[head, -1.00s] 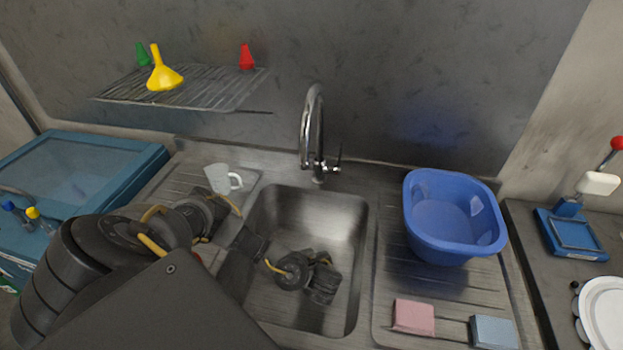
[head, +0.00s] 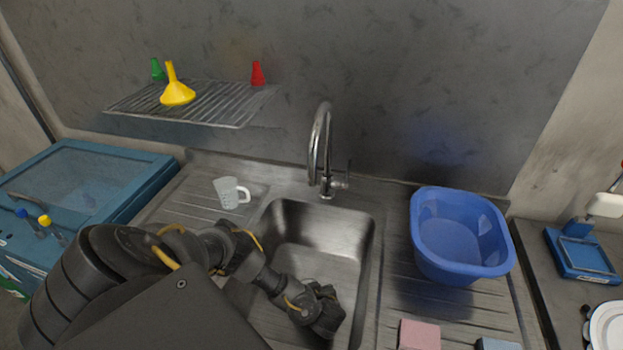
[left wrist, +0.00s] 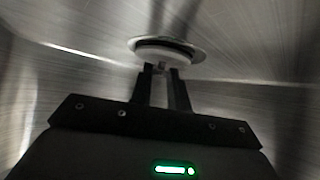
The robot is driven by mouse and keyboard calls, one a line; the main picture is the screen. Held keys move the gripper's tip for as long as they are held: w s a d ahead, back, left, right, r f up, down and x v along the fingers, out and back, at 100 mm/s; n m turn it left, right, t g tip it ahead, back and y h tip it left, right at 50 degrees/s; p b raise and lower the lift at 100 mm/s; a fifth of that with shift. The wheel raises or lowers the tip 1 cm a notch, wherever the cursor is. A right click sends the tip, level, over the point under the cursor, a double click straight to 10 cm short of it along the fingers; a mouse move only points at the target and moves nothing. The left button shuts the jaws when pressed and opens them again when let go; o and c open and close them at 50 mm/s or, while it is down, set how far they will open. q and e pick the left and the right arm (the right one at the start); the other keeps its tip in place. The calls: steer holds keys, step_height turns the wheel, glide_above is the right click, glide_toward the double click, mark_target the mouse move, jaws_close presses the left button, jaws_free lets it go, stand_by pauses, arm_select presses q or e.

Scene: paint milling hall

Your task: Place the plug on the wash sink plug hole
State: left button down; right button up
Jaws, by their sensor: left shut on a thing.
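The wash sink (head: 325,228) is a steel basin in the middle of the head view. My left arm reaches down into it, and its gripper's fingertips are hidden there. In the left wrist view my left gripper (left wrist: 161,72) is shut on the small tab of the plug (left wrist: 163,55), a pale grey disc. The plug hole (left wrist: 197,44) shows as a bright metal ring around the disc, with a dark gap along the far and right side. I cannot tell whether the plug touches the ring or hangs just above it. My right gripper is not in view.
The tap (head: 320,150) stands behind the basin. A pink sponge (head: 420,335) lies at the front right. A wire shelf (head: 225,103) with funnels hangs above.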

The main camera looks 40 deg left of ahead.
arm_select(q)
steer(key=shift+f, duration=0.1)
steer(key=c, duration=1.3)
jaws_free()
steer(key=shift+c, duration=0.2)
steer(key=b+v, duration=0.1)
steer(key=v, duration=0.6)
steer(key=shift+s+d+r, duration=0.1)
steer(key=shift+d+r, duration=0.1)
steer(key=shift+r, duration=0.15)
